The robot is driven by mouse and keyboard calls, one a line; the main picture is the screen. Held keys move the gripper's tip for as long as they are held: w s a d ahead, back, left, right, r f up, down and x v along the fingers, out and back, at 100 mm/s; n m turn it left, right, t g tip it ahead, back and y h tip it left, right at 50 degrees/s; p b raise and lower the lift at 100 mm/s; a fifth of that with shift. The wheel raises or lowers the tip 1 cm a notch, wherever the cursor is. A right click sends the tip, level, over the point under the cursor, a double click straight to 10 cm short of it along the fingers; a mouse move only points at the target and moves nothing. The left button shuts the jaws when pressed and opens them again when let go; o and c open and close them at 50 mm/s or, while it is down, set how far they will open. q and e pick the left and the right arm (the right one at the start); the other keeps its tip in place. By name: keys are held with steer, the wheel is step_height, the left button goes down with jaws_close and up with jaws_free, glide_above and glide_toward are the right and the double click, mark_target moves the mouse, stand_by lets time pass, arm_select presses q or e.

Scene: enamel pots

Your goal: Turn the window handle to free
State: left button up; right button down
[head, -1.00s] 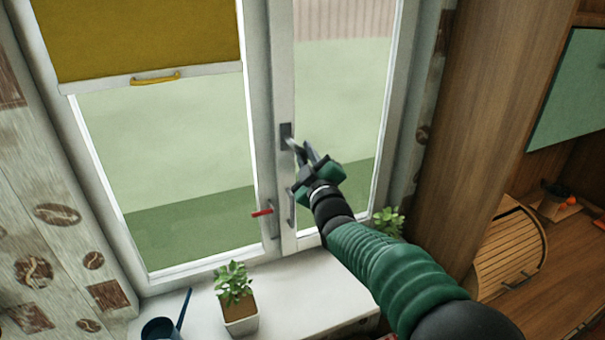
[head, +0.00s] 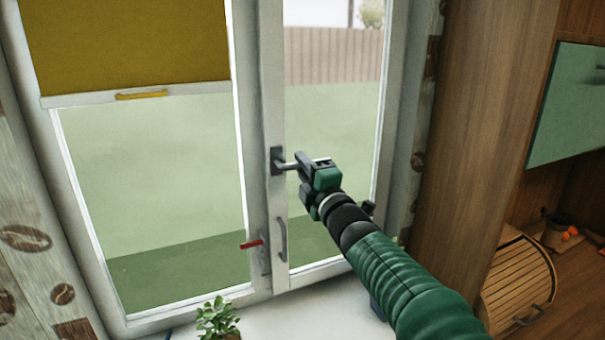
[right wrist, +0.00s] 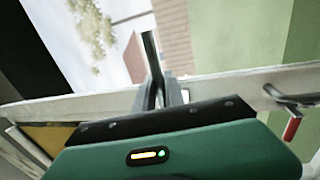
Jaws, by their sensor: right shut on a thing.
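The window handle (head: 286,165) sits on a dark grey plate on the middle upright of the white window frame. Its lever points out to the right, roughly level. My right gripper (head: 299,164) comes in from the lower right and is shut on the lever, hiding its outer end. In the right wrist view, the fingers (right wrist: 167,92) show as a narrow grey pair close together in front of the frame. My left gripper is not in view.
A red-tipped latch (head: 252,244) and a grey pull handle (head: 282,240) are lower on the frame. A yellow blind (head: 125,50) covers the upper left pane. A potted plant (head: 218,318) stands on the sill (head: 300,318). A wooden cabinet side (head: 480,120) rises at right.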

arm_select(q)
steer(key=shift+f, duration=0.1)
arm_select(e)
steer(key=shift+f+n, duration=0.1)
steer(key=shift+n, duration=0.2)
steer(key=c, duration=1.4)
jaws_free()
steer(key=shift+w+a, duration=0.1)
